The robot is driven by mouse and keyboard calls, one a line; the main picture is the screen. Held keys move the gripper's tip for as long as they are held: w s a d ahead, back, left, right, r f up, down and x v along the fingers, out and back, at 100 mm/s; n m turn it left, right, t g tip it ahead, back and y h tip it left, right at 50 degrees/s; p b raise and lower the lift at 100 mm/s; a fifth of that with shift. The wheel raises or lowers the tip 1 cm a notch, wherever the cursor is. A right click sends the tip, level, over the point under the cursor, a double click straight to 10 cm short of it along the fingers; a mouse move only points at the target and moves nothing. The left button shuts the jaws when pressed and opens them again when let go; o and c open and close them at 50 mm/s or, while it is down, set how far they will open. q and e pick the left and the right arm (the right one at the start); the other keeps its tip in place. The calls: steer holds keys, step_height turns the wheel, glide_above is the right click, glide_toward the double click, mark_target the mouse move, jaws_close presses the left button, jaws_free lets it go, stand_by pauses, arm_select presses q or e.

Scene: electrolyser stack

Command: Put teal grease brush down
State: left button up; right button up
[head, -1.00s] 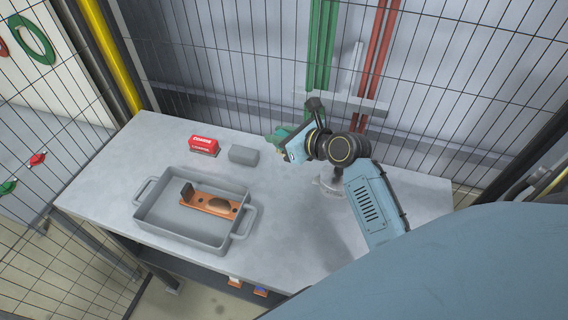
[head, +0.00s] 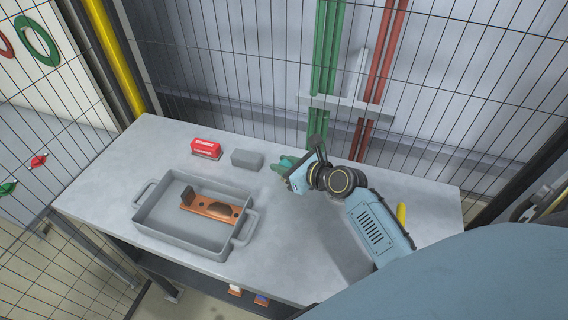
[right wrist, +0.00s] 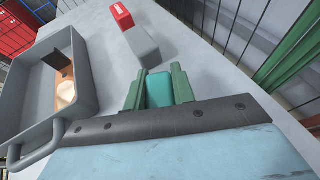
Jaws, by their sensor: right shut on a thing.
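My right gripper (head: 284,165) is shut on the teal grease brush, near the back middle of the grey table (head: 110,185). In the right wrist view the teal brush (right wrist: 160,90) shows between the two green fingers (right wrist: 158,88). Only a small teal part is visible; the rest is hidden by the fingers and the wrist. The brush is close to the tabletop, but I cannot tell whether it touches. My left gripper is not in view.
A grey block (head: 247,159) lies just left of my right gripper, with a red box (head: 206,148) beyond it. A grey tray (head: 180,238) holds an orange-brown part (head: 210,205). A yellow item (head: 401,214) shows right of my arm. Wire mesh stands behind the table.

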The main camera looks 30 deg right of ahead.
steer(key=o, duration=1)
steer(key=shift+r, duration=0.1)
steer(key=shift+s+d+r, duration=0.1)
steer(key=shift+s, duration=0.1)
steer(key=p+v, duration=0.1)
steer(key=v, duration=1)
steer(key=shift+s, duration=0.25)
steer(key=shift+r, duration=0.15)
